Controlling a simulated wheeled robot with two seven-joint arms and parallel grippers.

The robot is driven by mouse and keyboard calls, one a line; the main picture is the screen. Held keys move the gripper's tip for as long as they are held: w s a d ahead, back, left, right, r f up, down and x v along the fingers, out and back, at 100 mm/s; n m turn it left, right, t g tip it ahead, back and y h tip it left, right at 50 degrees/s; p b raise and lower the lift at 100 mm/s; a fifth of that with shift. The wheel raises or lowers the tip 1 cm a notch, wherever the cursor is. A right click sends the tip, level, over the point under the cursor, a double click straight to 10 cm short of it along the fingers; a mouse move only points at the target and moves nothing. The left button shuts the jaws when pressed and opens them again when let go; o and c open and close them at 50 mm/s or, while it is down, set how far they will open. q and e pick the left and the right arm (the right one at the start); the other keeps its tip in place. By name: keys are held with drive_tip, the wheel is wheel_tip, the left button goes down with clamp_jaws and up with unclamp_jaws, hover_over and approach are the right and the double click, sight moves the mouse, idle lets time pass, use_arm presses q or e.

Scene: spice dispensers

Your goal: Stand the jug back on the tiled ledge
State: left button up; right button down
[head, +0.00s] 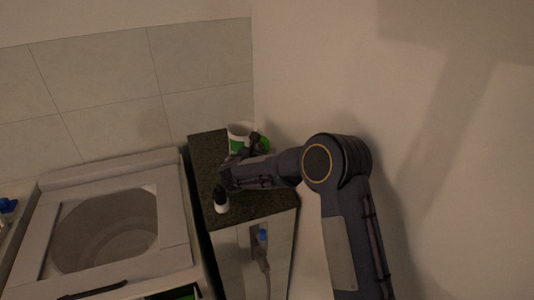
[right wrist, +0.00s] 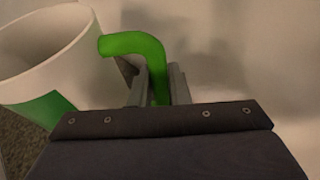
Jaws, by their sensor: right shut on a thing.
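The jug (head: 240,131) is white with a green patch and a green handle. In the head view it is at the back of the dark speckled counter top (head: 207,150), near the wall corner, partly hidden by my right gripper (head: 256,146). In the right wrist view the jug (right wrist: 45,50) is at the left, and my right gripper (right wrist: 158,88) is shut on its green handle (right wrist: 135,43). The jug looks close to upright. I cannot tell whether its base touches the top. My left gripper is not in view.
A small dark bottle with a white base (head: 221,201) stands at the front left of the counter top. A white top-loading appliance with a round opening (head: 185,225) is to the left. Tiled wall (head: 200,60) is behind, and a plain wall (head: 310,70) is close on the right.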

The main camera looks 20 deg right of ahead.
drive_tip(key=shift+f, duration=0.3)
drive_tip(key=shift+f, duration=0.15)
drive_tip(key=c, duration=1.4)
unclamp_jaws()
